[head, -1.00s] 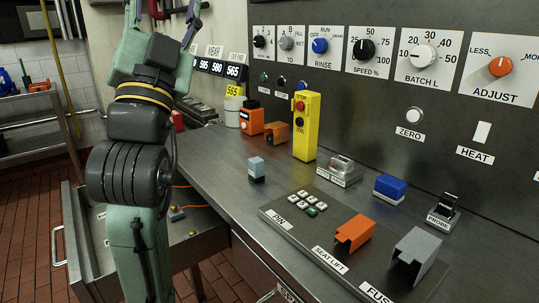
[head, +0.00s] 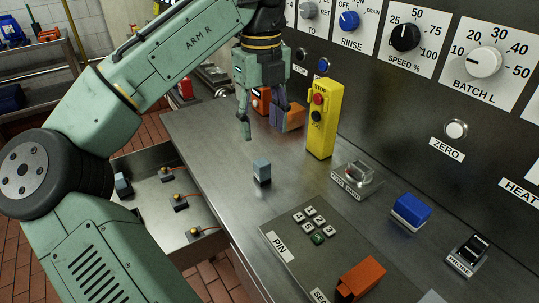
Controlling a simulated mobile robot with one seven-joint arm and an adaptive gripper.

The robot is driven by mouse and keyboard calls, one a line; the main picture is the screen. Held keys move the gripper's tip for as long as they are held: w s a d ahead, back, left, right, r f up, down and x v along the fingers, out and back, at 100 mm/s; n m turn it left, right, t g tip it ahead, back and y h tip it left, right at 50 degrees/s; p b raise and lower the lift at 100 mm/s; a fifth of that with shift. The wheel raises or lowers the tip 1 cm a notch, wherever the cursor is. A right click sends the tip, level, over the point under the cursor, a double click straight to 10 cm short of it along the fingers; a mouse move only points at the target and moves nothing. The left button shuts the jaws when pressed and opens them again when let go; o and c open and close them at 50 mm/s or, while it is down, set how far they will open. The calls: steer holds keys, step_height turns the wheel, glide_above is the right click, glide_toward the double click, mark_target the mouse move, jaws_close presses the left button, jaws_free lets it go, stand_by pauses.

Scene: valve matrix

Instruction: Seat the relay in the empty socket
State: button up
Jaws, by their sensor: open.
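A small grey-blue block with a dark lower part (head: 262,171), which may be the relay, stands upright on the metal counter in the head view. My gripper (head: 264,118) points down with its fingers apart and empty. In the picture it is above the block and clear of it, in front of the orange items near the back panel. A similar grey-blue block (head: 122,185) shows at the left end of the open drawer (head: 152,222). I cannot make out which thing is the empty socket.
A yellow stop box (head: 323,120) stands right of my gripper. A clear-covered switch (head: 357,176), a blue block (head: 410,210), a black probe switch (head: 473,250), a keypad (head: 315,223) and an orange cover (head: 361,279) occupy the right side.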

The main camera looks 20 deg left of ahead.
glide_above(262, 162)
steer(key=f, duration=0.4)
steer(key=shift+s+d+f, duration=0.1)
steer(key=shift+s+f, duration=0.1)
steer(key=shift+f, duration=0.2)
steer(key=shift+w+f+p, duration=0.2)
steer(key=shift+f+p, duration=0.25)
steer(key=shift+f, duration=2.4)
steer(key=shift+c, duration=0.5)
jaws_close()
